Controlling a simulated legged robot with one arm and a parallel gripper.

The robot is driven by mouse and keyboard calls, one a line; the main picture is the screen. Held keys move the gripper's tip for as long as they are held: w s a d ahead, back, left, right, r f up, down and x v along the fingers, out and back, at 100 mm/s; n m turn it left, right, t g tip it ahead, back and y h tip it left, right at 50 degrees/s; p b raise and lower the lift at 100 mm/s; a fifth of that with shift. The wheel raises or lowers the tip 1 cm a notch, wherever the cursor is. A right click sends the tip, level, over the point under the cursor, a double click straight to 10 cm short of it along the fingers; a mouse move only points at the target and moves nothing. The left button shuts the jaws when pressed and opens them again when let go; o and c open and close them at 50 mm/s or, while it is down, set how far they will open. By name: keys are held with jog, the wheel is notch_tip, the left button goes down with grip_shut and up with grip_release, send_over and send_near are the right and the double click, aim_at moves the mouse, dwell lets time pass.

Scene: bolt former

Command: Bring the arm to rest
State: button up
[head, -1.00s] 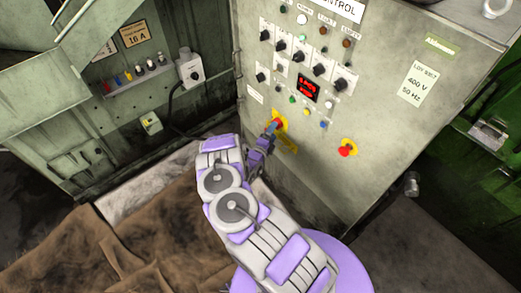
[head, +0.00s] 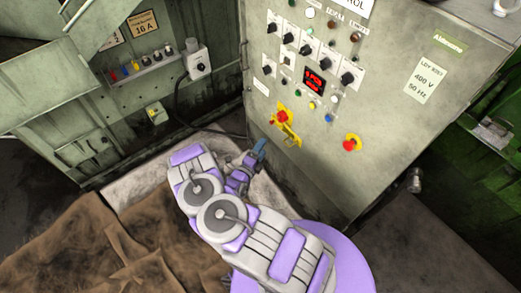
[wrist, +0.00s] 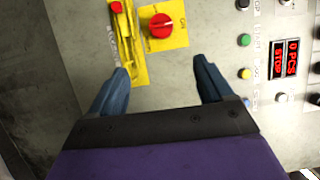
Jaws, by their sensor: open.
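My arm is purple and grey in the head view, with my gripper (head: 258,150) just in front of the lower left part of the control cabinet (head: 375,120). In the wrist view my gripper (wrist: 162,80) has its two blue fingers wide apart with nothing between them. The red rotary switch (head: 282,117) on its yellow plate sits above my gripper in the head view. In the wrist view the red switch (wrist: 161,24) lies beyond the fingertips, apart from them.
A red emergency button (head: 351,143) sits right of the switch. Black knobs and a red display (head: 314,79) are above. A brown cloth (head: 110,245) lies at the lower left. A grey switch box (head: 198,62) is on the left wall.

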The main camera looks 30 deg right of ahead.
dwell(0.4)
